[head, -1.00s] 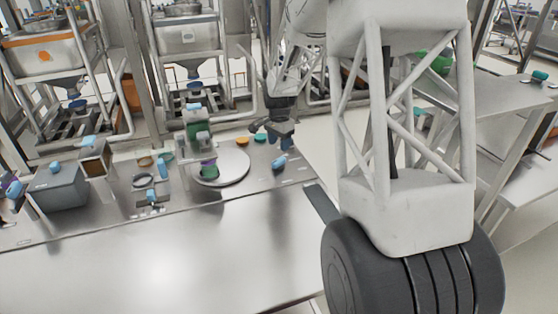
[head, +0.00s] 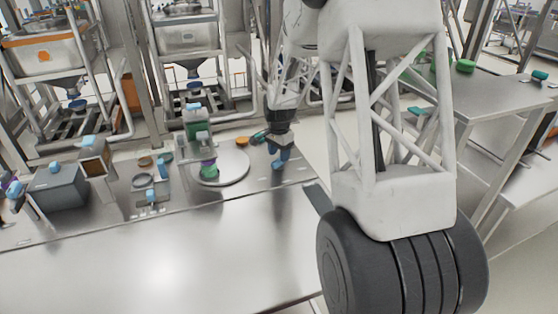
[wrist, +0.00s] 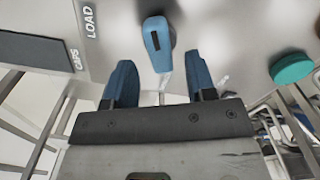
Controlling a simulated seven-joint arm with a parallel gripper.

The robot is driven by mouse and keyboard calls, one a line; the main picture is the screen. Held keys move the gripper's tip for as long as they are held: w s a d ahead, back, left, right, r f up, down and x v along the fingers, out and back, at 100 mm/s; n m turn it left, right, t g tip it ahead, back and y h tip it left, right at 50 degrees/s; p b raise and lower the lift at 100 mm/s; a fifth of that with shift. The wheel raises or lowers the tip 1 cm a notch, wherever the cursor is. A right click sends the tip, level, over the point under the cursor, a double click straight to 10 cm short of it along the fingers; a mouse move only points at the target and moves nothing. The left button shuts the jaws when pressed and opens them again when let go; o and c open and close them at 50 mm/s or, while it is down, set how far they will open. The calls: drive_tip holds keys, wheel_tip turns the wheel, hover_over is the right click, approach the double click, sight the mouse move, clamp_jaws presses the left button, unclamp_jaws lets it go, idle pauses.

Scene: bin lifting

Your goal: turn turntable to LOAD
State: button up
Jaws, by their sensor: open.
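The turntable (head: 236,167) is a pale round disc on the steel bench in the head view, with a small green and purple item (head: 209,170) at its front left. A blue handle (wrist: 157,42) stands to the right of the disc. In the wrist view it lies just beyond and between my two blue fingertips. The label LOAD (wrist: 90,22) is printed on the surface to its left. My gripper (wrist: 160,85) is open with nothing between its fingers. In the head view my gripper (head: 280,148) is down by the handle, and the two overlap there, so contact cannot be told.
A teal round object (wrist: 291,68) lies right of my gripper in the wrist view. A label CAPS (wrist: 75,60) is at left. A green container (head: 198,130) stands behind the disc, and a grey box (head: 57,187) stands far left. The bench front (head: 150,260) is clear.

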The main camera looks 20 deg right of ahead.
sight(279, 159)
drive_tip(key=shift+f, duration=1.6)
drive_tip(key=c, duration=0.9)
drive_tip(key=shift+n, duration=0.3)
drive_tip(key=n, duration=0.5)
drive_tip(key=shift+n, duration=0.3)
drive_tip(key=n, duration=0.6)
drive_tip(key=shift+n, duration=0.3)
